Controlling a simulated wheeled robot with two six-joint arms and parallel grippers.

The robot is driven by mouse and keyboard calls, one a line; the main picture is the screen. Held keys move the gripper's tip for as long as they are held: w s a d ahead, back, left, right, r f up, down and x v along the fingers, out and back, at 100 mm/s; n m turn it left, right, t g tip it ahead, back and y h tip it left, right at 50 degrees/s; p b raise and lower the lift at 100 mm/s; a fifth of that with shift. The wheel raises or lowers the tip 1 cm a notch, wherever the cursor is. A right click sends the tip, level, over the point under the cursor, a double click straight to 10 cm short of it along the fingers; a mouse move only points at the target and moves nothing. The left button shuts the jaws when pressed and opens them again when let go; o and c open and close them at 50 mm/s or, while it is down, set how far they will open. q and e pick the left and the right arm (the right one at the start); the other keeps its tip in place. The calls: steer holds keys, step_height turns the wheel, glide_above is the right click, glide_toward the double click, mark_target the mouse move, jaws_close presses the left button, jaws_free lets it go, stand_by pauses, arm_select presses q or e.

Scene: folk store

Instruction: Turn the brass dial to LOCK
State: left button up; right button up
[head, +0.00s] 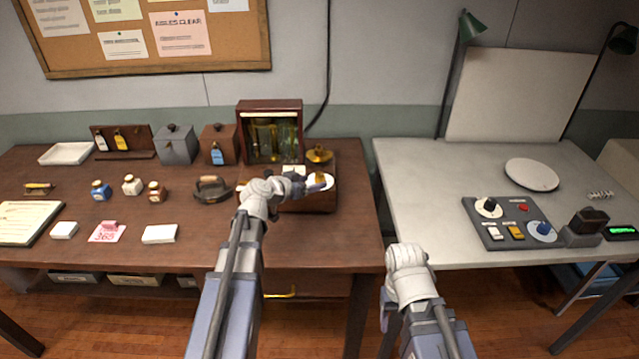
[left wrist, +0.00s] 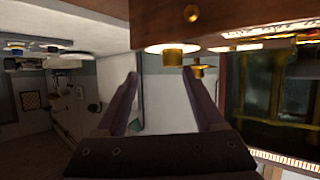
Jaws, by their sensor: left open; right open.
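The brass dial (head: 320,177) sits on a white round plate on the wooden case of a small cabinet (head: 268,105). My left gripper (head: 318,184) is right at the dial and partly covers it. In the left wrist view the dial (left wrist: 173,52) stands just beyond the fingertips. My left gripper (left wrist: 162,82) is open there with nothing between its fingers. I cannot tell whether a finger touches the dial. Its markings and the LOCK label are not readable. My right gripper (head: 385,312) hangs low before the grey table, seen only in part, open.
A second brass piece (head: 319,154) stands just behind the dial. A dark iron (head: 212,189), bottles and boxes fill the brown table (head: 200,240). The grey table (head: 430,200) on the right holds a switch panel (head: 513,222) and a white disc (head: 531,174); its left part is clear.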

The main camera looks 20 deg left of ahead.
mark_target(318, 175)
arm_select(q)
steer(key=shift+t, duration=0.3)
steer(key=shift+w+a+b+x, duration=0.1)
steer(key=shift+a+b+x, duration=0.3)
steer(key=shift+x, duration=0.9)
steer(key=shift+w+a+b+x, duration=0.2)
steer(key=shift+b+x, duration=0.4)
steer(key=shift+x, duration=0.7)
steer(key=shift+w+a+b+x, duration=0.1)
steer(key=shift+a+b+x, duration=0.3)
steer(key=shift+x, duration=0.85)
steer(key=shift+d+r, duration=0.15)
steer(key=shift+r, duration=0.05)
steer(key=shift+c, duration=0.4)
jaws_close()
